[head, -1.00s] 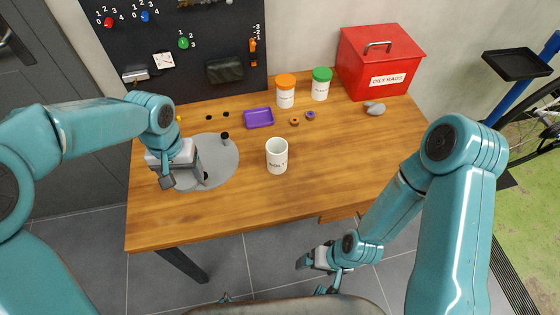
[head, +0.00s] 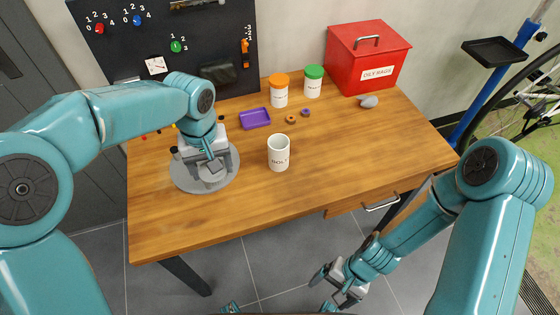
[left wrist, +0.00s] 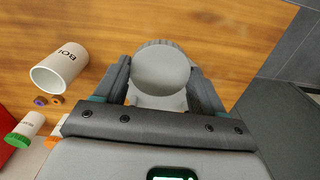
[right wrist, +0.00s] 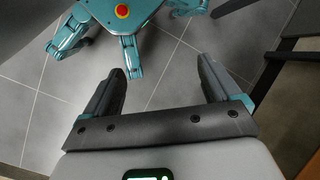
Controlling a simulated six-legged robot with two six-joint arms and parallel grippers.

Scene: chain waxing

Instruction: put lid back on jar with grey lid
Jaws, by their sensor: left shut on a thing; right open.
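The open white jar (head: 279,155) stands upright on the table, with a partly readable dark label facing front. It also shows in the left wrist view (left wrist: 62,68) at the left, apart from my gripper. My left gripper (head: 213,172) is over the grey disc, left of the jar, with its fingers pointing down. In the left wrist view, it is shut on a round grey lid (left wrist: 160,66) with a ribbed edge. In the head view, the gripper mostly hides the lid. My right gripper (head: 340,290) is open and empty, low in front of the table, over the floor.
The grey disc (head: 180,181) lies on the wooden table (head: 225,215). Behind are a purple tray (head: 255,118), orange-lidded jar (head: 280,91), green-lidded jar (head: 313,83), small rings (head: 291,119) and red box (head: 366,58). The table is clear right of the open jar.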

